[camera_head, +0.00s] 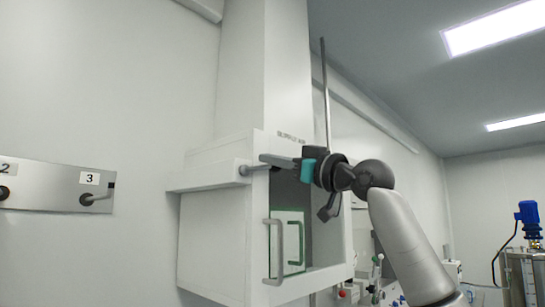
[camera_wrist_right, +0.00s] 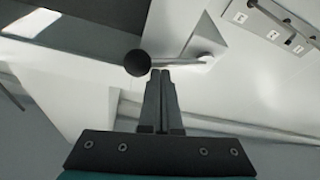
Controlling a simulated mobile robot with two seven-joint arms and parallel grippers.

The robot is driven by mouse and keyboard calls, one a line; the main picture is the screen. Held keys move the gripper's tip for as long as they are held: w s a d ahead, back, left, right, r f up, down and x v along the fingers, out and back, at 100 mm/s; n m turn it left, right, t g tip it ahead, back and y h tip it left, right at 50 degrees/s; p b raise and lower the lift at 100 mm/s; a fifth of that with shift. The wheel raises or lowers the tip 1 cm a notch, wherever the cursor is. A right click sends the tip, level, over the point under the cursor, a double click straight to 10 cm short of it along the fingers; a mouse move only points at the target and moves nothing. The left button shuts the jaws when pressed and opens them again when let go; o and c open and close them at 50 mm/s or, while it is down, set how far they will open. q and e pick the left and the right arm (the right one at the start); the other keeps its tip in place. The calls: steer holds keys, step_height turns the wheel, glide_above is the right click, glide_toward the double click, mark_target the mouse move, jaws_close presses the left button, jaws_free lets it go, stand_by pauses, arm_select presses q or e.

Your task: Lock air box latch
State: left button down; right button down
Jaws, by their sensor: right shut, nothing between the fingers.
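The air box (camera_head: 215,235) is a white wall cabinet with a front opening and a pale door with a grey handle (camera_head: 280,250). Its latch (camera_head: 244,170) shows as a dark round knob on a short lever at the box's upper front edge. In the right wrist view the latch lever (camera_wrist_right: 175,62) runs sideways from the black ball knob to a mount on the white surface. My right gripper (camera_head: 264,158) is shut and empty, its fingertips (camera_wrist_right: 160,72) right by the lever near the knob. I cannot tell whether they touch. My left gripper is not in view.
A wall panel with numbered knobs (camera_head: 55,187) is at the left; numbered switches (camera_wrist_right: 280,22) show in the right wrist view. A white duct (camera_head: 265,70) rises above the box. A steel vessel with a blue motor (camera_head: 527,212) stands far right.

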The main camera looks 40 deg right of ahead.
steer(key=shift+d+f+m+h+b, duration=0.2)
steer(key=shift+f+m, duration=0.2)
steer(key=shift+m, duration=0.15)
steer(key=shift+d+f+m+h+b, duration=0.1)
steer(key=shift+f+m+h+b, duration=0.1)
steer(key=shift+f+m, duration=0.25)
steer(key=shift+r, duration=0.2)
